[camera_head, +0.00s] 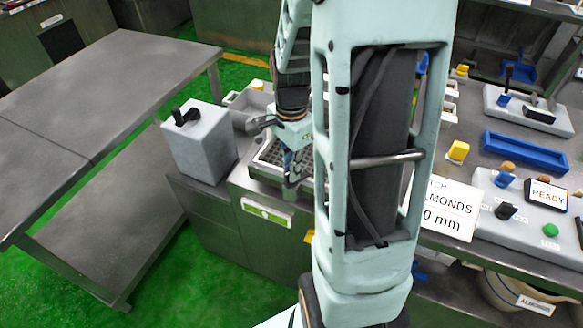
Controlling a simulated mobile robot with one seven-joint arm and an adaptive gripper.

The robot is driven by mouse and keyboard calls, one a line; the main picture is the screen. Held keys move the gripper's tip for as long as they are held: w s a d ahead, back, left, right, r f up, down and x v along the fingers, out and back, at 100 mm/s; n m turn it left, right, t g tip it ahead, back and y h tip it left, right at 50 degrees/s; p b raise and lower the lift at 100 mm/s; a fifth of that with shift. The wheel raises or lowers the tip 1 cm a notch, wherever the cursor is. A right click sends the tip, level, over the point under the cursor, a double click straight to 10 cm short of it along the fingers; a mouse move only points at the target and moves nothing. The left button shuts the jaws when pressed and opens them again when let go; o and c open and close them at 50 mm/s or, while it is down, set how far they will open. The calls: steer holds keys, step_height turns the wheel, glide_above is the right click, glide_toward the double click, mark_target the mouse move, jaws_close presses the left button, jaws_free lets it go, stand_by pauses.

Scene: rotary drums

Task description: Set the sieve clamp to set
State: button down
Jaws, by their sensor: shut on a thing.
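My gripper (291,170) points down at the front edge of a sieve tray (262,162), a pale frame with a dark mesh. It is shut on a small part at this edge, which I take to be the sieve clamp. The fingers and my arm hide most of the clamp, so I cannot tell its position. My arm also covers the tray's right side.
A grey box (200,152) with a black lever (185,117) stands left of the sieve. A steel table (95,85) is at the left. At the right are a blue tray (525,152), a batch sign (447,208) and a panel with a READY display (547,195).

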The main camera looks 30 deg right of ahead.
steer(key=n, duration=0.5)
steer(key=shift+n, duration=0.3)
stand_by(0.5)
steer(key=c, duration=2)
jaws_free()
step_height(320, 180, up, 12)
steer(key=shift+r, duration=0.1)
